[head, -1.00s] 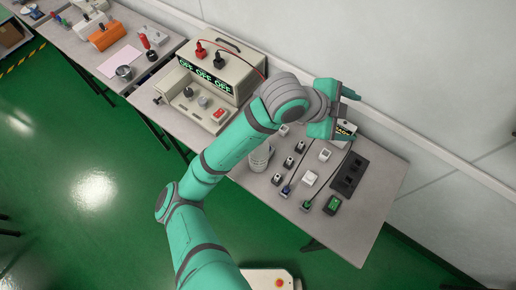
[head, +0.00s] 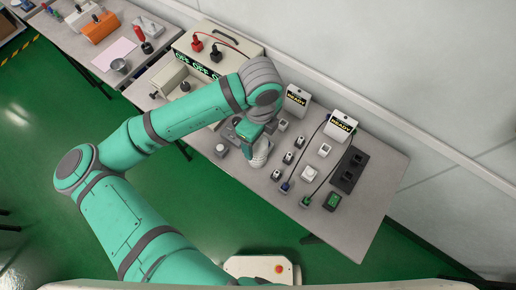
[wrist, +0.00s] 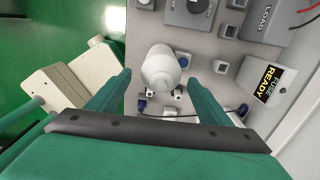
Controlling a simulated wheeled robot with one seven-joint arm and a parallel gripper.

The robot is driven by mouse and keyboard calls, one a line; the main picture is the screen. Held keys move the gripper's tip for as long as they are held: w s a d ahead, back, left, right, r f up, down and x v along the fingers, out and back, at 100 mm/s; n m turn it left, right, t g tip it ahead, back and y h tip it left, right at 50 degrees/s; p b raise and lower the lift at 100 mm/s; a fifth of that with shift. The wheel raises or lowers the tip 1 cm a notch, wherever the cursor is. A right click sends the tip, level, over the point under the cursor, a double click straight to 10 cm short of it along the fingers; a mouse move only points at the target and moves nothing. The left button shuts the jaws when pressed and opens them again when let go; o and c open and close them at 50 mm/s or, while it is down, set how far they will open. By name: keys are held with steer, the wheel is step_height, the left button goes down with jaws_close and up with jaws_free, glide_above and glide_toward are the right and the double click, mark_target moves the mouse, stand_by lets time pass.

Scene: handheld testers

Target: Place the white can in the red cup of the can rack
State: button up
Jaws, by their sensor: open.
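The white can (wrist: 160,68) stands in the wrist view between the two fingers of my gripper (wrist: 158,80), with a gap on each side. My gripper is open and not closed on it. In the head view my gripper (head: 248,132) is low at the table's middle, and the pale can (head: 262,153) shows beside it, partly hidden by it. I cannot make out a can rack or a red cup in these views.
Small switch blocks (head: 288,157) and cables lie right of the can. Two READY boxes (head: 341,127), a black socket strip (head: 350,169) and a green tester (head: 333,201) stand farther right. A large instrument (head: 215,50) stands behind left. A knobbed block (head: 221,150) stands left.

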steer(key=shift+w+a+f, duration=0.15)
steer(key=shift+a+f, duration=0.05)
steer(key=shift+f, duration=1.55)
steer(key=shift+w+a+f, duration=0.1)
steer(key=shift+a+f, duration=0.05)
steer(key=shift+f, duration=1.6)
steer(key=c, duration=1.3)
steer(key=shift+d, duration=0.1)
steer(key=shift+c, duration=0.6)
steer(key=shift+r, duration=0.15)
